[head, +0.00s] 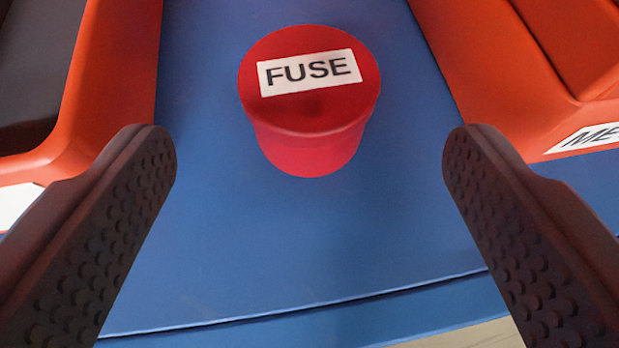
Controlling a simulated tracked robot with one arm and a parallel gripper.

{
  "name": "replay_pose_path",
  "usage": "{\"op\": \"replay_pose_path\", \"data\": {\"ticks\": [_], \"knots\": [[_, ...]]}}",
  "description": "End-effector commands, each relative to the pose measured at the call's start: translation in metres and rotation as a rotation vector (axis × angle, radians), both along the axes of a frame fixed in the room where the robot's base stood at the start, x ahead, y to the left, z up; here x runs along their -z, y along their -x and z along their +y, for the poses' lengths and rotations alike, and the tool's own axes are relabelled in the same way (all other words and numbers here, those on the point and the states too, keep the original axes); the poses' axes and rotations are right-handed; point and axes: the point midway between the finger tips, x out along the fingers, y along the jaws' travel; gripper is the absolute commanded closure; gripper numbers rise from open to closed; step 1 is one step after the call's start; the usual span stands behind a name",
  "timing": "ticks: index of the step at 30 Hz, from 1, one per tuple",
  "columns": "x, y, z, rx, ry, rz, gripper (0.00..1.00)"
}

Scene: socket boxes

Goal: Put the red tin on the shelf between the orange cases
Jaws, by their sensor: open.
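The red tin (312,140) stands upright on the blue shelf (230,245), with a white label reading "FUSE" on its lid. It is between an orange case (115,75) on the left and another orange case (475,60) on the right, with blue surface showing on both sides of it. My gripper (308,150) is open, its two dark studded fingers spread wide at the left and right. The fingers do not touch the tin, which shows beyond them in the gap.
The right case carries a partly cut-off white label, and the left case has a dark inside. The shelf's front edge (300,312) runs across the bottom of the picture. The shelf is bare in front of the tin.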

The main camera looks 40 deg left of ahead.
Motion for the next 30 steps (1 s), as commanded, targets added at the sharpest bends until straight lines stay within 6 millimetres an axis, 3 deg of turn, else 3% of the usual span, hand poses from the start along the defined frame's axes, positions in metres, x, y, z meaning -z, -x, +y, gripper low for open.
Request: {"op": "replay_pose_path", "data": {"ticks": [15,27,30], "knots": [[-0.028,0.039,-0.032,-0.001,0.0,-0.001,0.26],[-0.031,0.043,-0.036,0.0,0.0,0.0,0.26],[-0.04,0.037,-0.044,0.021,0.001,-0.01,0.26]]}}
